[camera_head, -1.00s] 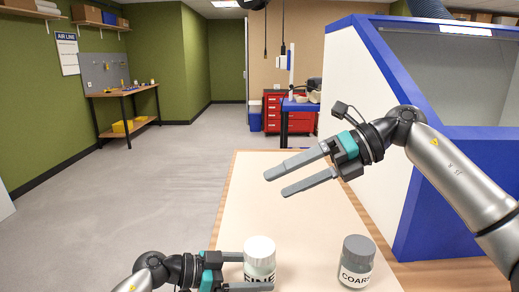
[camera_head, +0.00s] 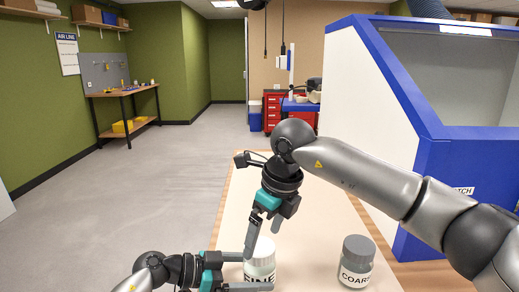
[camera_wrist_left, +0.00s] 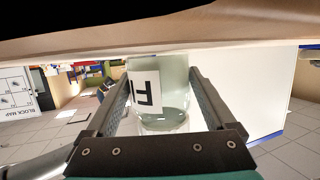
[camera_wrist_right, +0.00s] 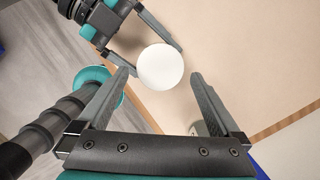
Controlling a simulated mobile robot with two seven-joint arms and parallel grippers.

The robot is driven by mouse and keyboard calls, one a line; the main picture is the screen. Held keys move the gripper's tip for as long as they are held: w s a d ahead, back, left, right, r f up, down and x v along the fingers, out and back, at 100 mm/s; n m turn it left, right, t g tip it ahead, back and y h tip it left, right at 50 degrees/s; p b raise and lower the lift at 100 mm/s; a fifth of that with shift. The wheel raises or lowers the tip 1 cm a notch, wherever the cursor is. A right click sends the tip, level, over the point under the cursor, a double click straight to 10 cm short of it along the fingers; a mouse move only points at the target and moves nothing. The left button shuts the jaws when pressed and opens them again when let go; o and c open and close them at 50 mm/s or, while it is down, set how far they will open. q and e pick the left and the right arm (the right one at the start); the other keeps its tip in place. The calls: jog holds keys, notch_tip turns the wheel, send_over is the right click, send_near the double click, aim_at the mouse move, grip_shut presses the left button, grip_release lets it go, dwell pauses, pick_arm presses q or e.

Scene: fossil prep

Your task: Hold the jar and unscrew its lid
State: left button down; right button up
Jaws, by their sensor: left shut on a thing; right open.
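The jar (camera_head: 261,268) labelled FINE stands on the table with its white lid (camera_head: 264,247) on top. My left gripper (camera_head: 258,272) is shut on the jar's body from the left. The left wrist view shows the jar (camera_wrist_left: 172,92) between both fingers. My right gripper (camera_head: 262,240) points down over the lid and is open. In the right wrist view the round white lid (camera_wrist_right: 161,66) lies just beyond and between the right fingertips, and I cannot tell whether they touch it. The right fingers partly cover the lid in the head view.
A second jar (camera_head: 356,263) with a grey lid, labelled COARSE, stands to the right on the table (camera_head: 310,215). A blue and white cabinet (camera_head: 375,120) rises beyond the table's right side. The tabletop behind the jars is clear.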

aim_at(261, 247)
jog(key=shift+x, duration=1.6)
grip_shut()
